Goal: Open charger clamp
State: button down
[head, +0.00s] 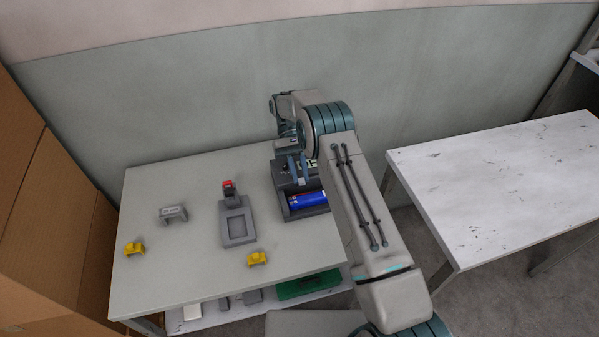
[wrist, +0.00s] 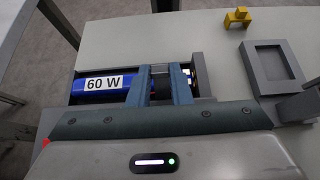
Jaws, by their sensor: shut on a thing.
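The charger (head: 305,213) is a dark grey box at the right rear of the grey table. A blue cylinder (head: 307,199) lies in its trough; in the wrist view this blue cylinder (wrist: 100,83) carries a "60 W" label. My gripper (head: 298,168) is over the charger with its fingers pointing down. In the wrist view my gripper (wrist: 161,74) is shut on a dark grey piece, which looks like the charger clamp (wrist: 160,72), across the trough beside the blue cylinder. The fingers hide part of the clamp, and I cannot tell how far it is open.
A grey fixture (head: 238,229) with a red-topped post stands left of the charger. A grey bracket (head: 172,214) and two yellow brackets (head: 133,248) (head: 257,259) lie on the table (head: 190,277). A green box (head: 308,284) is on the lower shelf. A white table (head: 500,185) stands right.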

jog(key=c, duration=1.3)
grip_release()
jog(key=shift+s+d+r+p, duration=0.1)
jog(key=shift+s+d+r, duration=0.4)
jog(key=shift+d+r, duration=1.4)
jog(key=shift+s+d+r+p, duration=0.1)
jog(key=shift+s+d+r, duration=0.4)
jog(key=shift+d+r, duration=1.35)
jog(key=shift+s+d+r+p, duration=0.1)
jog(key=shift+s+d+r, duration=0.4)
jog(key=shift+d+r, duration=1.35)
jog(key=shift+f, duration=0.1)
